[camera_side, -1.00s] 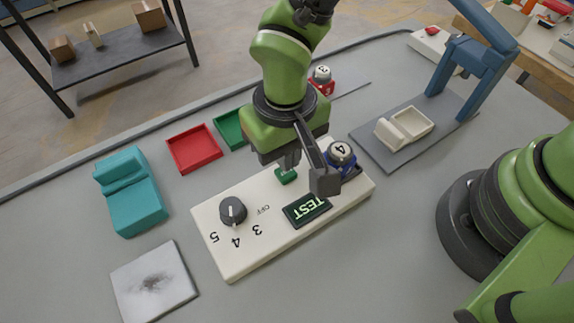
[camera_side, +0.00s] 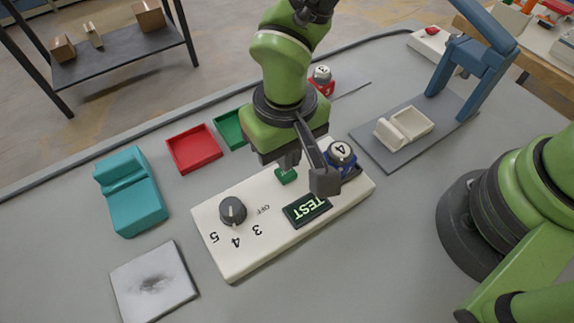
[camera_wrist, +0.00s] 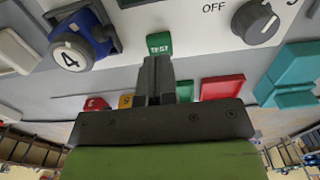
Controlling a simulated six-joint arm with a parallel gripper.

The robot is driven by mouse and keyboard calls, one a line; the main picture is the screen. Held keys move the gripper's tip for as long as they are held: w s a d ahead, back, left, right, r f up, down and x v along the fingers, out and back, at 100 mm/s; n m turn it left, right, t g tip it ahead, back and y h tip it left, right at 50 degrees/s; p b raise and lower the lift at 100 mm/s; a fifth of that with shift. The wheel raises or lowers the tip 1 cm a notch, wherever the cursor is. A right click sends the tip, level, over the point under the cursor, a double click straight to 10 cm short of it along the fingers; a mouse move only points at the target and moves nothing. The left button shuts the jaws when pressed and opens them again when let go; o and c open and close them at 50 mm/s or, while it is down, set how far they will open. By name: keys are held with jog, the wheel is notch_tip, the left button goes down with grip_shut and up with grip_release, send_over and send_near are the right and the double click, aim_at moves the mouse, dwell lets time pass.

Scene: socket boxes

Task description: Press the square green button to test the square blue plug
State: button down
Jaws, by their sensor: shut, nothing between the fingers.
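The white test box (camera_side: 240,254) has a dial (camera_side: 232,211), a lit TEST display (camera_side: 307,208) and a square green button (camera_side: 286,176). The button also shows in the wrist view, marked TEST (camera_wrist: 159,45). The blue plug (camera_side: 341,158) with a white top marked 4 sits at the box's right end; it also shows in the wrist view (camera_wrist: 72,57). My gripper (camera_wrist: 156,62) is shut and empty, its fingertips right at the button's edge. Whether the tips touch it or press it down I cannot tell.
A red tray (camera_side: 194,148) and a green tray (camera_side: 229,129) lie behind the box. A teal block (camera_side: 132,192) and a smudged pale plate (camera_side: 153,281) are at the left. A red plug (camera_side: 322,80) stands behind my gripper. A blue-armed stand (camera_side: 478,65) is at the right.

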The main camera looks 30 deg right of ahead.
jog(key=shift+f, duration=0.3)
jog(key=shift+f, duration=1)
jog(key=shift+r, duration=2.8)
